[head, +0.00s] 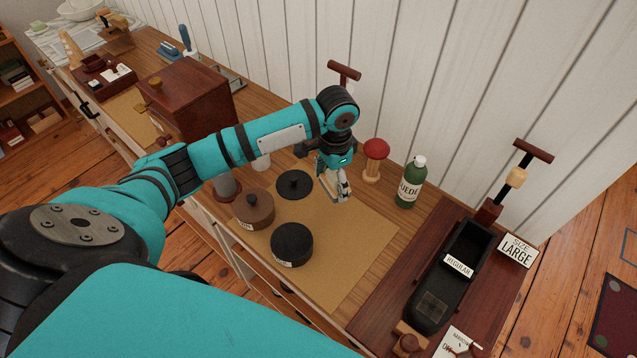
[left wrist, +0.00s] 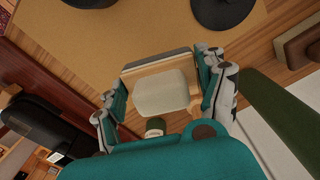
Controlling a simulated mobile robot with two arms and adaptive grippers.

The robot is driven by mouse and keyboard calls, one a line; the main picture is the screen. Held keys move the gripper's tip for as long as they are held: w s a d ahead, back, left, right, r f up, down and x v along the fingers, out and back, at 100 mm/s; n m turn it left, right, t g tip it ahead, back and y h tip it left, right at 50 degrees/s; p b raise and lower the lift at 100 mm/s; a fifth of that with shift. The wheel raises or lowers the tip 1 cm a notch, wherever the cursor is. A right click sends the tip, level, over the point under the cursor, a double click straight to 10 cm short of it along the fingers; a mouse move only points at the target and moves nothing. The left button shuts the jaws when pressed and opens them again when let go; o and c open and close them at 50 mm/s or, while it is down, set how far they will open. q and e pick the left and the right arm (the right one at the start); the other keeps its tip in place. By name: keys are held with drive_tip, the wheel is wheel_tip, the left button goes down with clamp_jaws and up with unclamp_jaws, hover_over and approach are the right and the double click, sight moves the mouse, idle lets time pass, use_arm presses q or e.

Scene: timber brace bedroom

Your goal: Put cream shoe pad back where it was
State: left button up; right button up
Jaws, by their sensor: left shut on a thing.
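The cream shoe pad (left wrist: 160,92) sits between the fingers of my left gripper (left wrist: 163,80) in the left wrist view, with a tan strip and a dark edge behind it. In the head view my left gripper (head: 340,190) points down over the far side of the tan mat (head: 345,245), shut on the pad, which is mostly hidden by the fingers there. Whether the pad touches the mat is hard to tell. My right gripper is not in view.
A red-topped wooden piece (head: 375,160) and green bottle (head: 411,183) stand near the wall. A black shoe stretcher (head: 452,275) is at right.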

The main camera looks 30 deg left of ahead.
sight(334, 175)
use_arm(q)
drive_tip(key=f, duration=0.4)
drive_tip(key=shift+s+d+p, duration=0.25)
drive_tip(key=shift+p, duration=0.05)
drive_tip(key=shift+w+f, duration=0.1)
drive_tip(key=shift+f, duration=2.15)
drive_tip(key=shift+f, duration=0.2)
drive_tip(key=o, duration=1)
wheel_tip(334, 175, up, 12)
drive_tip(key=shift+a+r+b, duration=0.1)
drive_tip(key=shift+r+b, duration=0.15)
drive_tip(key=shift+b, duration=0.05)
